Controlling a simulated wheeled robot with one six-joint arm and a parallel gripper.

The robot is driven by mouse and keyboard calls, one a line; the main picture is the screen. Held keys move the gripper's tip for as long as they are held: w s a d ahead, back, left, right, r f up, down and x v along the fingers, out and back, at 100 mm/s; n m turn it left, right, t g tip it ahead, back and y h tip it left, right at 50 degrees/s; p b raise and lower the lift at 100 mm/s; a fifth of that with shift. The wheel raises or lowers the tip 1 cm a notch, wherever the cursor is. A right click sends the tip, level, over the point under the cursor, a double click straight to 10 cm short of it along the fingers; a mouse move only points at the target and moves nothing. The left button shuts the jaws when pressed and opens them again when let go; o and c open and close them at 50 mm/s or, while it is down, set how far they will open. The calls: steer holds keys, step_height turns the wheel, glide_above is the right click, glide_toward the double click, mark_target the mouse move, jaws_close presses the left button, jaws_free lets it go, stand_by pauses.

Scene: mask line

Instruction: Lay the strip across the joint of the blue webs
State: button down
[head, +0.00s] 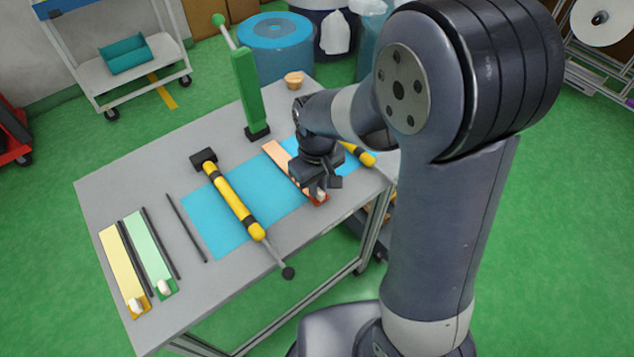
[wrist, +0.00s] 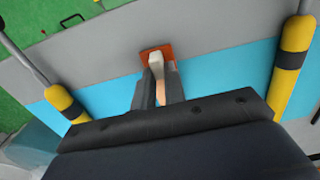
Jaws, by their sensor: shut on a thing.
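The strip is salmon-coloured (head: 277,153) with an orange end and a pale tab; its orange end also shows in the wrist view (wrist: 145,52). It lies across the blue webs (head: 205,222), or very close above them; I cannot tell if it touches. Blue shows on both sides of the strip in the wrist view (wrist: 105,98), and the joint itself is not visible. My gripper (head: 320,192) is shut on the strip's pale tab at the near end. Its fingers (wrist: 158,82) hide part of the strip.
Yellow-black bars (head: 234,200) (head: 358,153) cross the webs on either side of the strip. A yellow strip (head: 122,262) and a pale green strip (head: 147,243) lie at the table's left. A green upright handle (head: 246,90) and a small wooden bowl (head: 294,78) stand at the back.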

steer(key=shift+f, duration=0.3)
stand_by(0.8)
steer(key=c, duration=1.4)
jaws_free()
steer(key=shift+r, duration=0.1)
step_height(320, 180, up, 11)
steer(key=shift+f, duration=0.15)
step_height(320, 180, down, 11)
steer(key=shift+r, duration=0.25)
steer(key=shift+r, duration=0.15)
